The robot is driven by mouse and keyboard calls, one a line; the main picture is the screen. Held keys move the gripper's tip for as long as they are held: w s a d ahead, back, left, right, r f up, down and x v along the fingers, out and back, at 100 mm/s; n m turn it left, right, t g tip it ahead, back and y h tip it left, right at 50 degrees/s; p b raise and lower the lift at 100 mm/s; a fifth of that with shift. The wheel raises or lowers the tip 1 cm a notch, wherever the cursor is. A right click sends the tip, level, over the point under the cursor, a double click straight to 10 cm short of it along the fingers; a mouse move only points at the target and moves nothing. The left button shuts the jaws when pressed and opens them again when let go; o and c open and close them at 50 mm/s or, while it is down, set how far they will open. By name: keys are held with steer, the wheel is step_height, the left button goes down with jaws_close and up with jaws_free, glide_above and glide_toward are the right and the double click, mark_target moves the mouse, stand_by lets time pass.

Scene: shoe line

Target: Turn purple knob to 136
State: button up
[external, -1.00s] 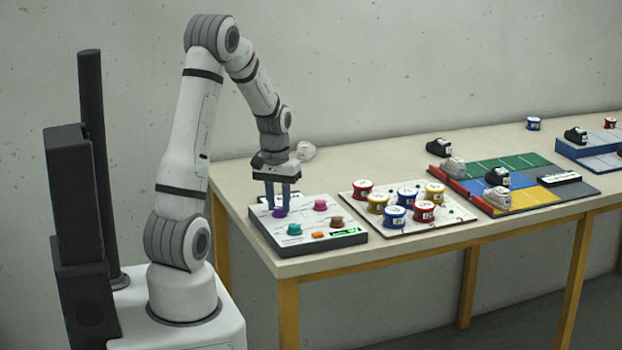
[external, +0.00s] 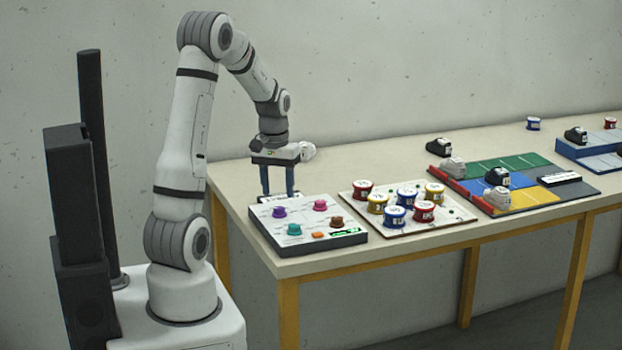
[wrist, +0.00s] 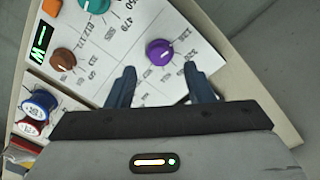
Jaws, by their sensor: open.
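The purple knob (external: 279,212) sits at the upper left of the white control panel (external: 262,227). The purple knob (wrist: 159,52) also shows in the wrist view, just beyond the fingertips, with a white pointer line and printed numbers around it. My gripper (external: 278,193) is open and empty, above and behind the panel's far edge, apart from the knob. In the wrist view its two blue fingers (wrist: 163,80) are spread, with nothing between them. The small printed numbers are only partly legible.
The panel also has a pink knob (external: 320,205), a teal knob (external: 294,229), a brown knob (external: 337,221), an orange button (external: 317,235) and a green-lit display (external: 345,232). A board of colored spools (external: 395,216) stands to the right.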

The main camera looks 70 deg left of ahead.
mark_target(279, 207)
steer(key=shift+s+r, duration=0.1)
steer(key=shift+r, duration=1.8)
steer(key=shift+a, duration=0.1)
steer(key=shift+w+a+f+n+g+h+p, duration=0.1)
steer(key=shift+w+f+n+g+h+p, duration=0.3)
steer(key=shift+f, duration=0.9)
steer(key=shift+s+f+n+g+h+p, duration=0.1)
steer(key=shift+f+g+h+p, duration=0.6)
steer(key=shift+f, duration=0.6)
steer(key=shift+w+a+f+n+g+h+p, duration=0.1)
steer(key=shift+w+f+n+g+h+p, duration=0.25)
steer(key=shift+f+g+p, duration=0.65)
steer(key=shift+s+f+t+b, duration=0.1)
steer(key=shift+f+t+b, duration=0.2)
